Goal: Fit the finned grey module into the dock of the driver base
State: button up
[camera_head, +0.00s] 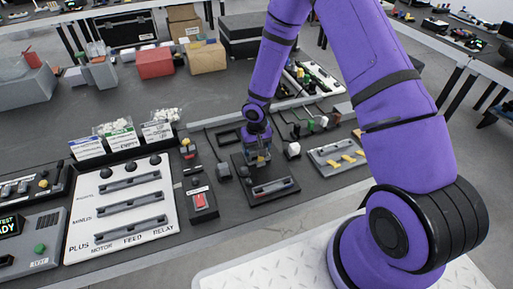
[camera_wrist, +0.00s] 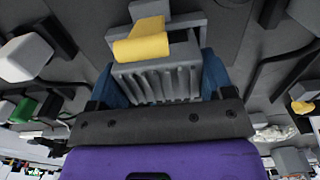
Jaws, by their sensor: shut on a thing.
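My gripper (camera_head: 258,156) is shut on the finned grey module. In the wrist view the module (camera_wrist: 160,86) shows a row of fins between the blue fingers of my gripper (camera_wrist: 166,72). A yellow piece (camera_wrist: 142,44) sits on the module's far side. In the head view the module is small and mostly hidden by the gripper. A dark plate, apparently the driver base (camera_head: 287,192), lies beneath and carries a grey slotted strip near its front. My gripper is over its back part. I cannot tell whether the module touches the base or where its dock is.
A white panel (camera_head: 84,232) with grey rails lies to the left, and a box with a red switch (camera_head: 201,202) stands nearer. A grey plate with yellow pieces (camera_head: 325,157) lies to the right. Several small blocks and cables crowd the table behind.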

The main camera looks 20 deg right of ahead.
jog(key=o, duration=1.1)
jog(key=shift+f, duration=0.1)
jog(key=shift+c, duration=0.2)
notch_tip(320, 180, up, 12)
jog(key=shift+r, duration=0.2)
jog(key=s+d+r+t+h, duration=0.1)
jog(key=s+d+r, duration=0.15)
jog(key=r, duration=0.55)
jog(key=s+d+r+t, duration=0.1)
jog(key=s+r, duration=0.3)
jog(key=r, duration=0.4)
jog(key=s+d+r+t+h, duration=0.1)
jog(key=s+d+r, duration=0.15)
jog(key=r, duration=0.55)
jog(key=s+r+t+y, duration=0.1)
jog(key=s+r, duration=0.4)
jog(key=s, duration=0.5)
jog(key=s+r+t+y, duration=0.1)
jog(key=s+r, duration=0.5)
jog(key=s, duration=0.4)
jog(key=shift+s+d, duration=0.2)
jog(key=shift+d, duration=0.2)
jog(key=shift+r, duration=0.1)
